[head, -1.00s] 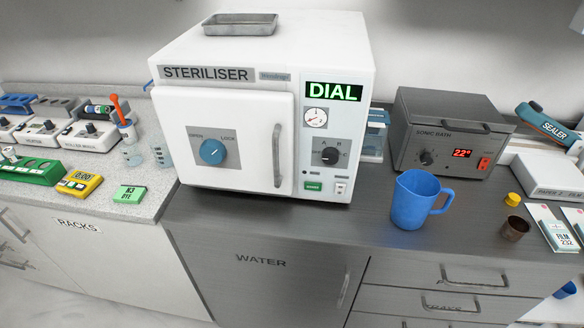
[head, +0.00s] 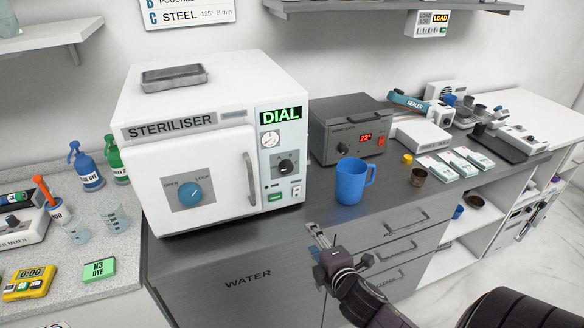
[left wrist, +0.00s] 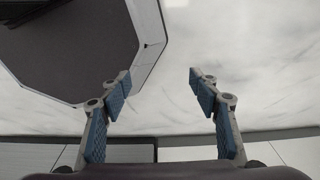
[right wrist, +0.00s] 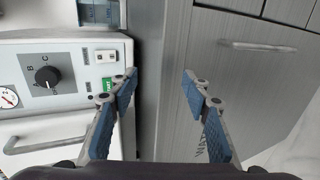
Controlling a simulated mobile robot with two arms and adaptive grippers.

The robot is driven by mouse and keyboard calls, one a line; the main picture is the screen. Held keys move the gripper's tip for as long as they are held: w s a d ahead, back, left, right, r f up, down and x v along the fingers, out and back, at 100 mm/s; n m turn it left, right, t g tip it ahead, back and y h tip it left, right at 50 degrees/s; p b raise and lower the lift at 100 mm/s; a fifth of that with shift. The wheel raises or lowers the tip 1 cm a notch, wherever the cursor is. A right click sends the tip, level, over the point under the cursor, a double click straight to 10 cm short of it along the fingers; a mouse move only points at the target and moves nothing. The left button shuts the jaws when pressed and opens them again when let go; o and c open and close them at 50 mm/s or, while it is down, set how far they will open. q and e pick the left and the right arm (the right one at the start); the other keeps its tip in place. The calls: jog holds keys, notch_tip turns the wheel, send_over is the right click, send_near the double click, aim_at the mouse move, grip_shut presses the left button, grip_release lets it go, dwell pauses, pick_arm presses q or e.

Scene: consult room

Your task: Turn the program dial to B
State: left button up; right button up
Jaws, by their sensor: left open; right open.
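A blue mug (head: 352,183) stands on the dark counter right of the steriliser, before the grey sonic bath (head: 349,128). A blue open/lock knob (head: 190,194) and a door handle (head: 249,178) are on the steriliser's front. The wall chart (head: 187,14) is partly cut off.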

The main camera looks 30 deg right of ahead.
aim_at(287, 170)
jog(key=w+r+n+t+y, duration=0.1)
jog(key=w+r+n+t, duration=0.25)
jog(key=r+n, duration=0.85)
jog(key=w+r+m, duration=0.1)
jog(key=w, duration=0.1)
jog(key=w+r+m+p, duration=0.1)
jog(key=w, duration=0.1)
jog(key=w+r+m+t+p, duration=0.1)
jog(key=w+r+m, duration=0.1)
jog(key=shift+a, duration=0.1)
pick_arm(q)
jog(key=shift+a+r, duration=0.3)
jog(key=shift+r, duration=0.4)
jog(key=shift+a+r, duration=0.25)
jog(key=shift+r, duration=0.45)
pick_arm(e)
jog(key=shift+w, duration=0.75)
jog(key=c, duration=1.2)
jog(key=shift+o, duration=0.2)
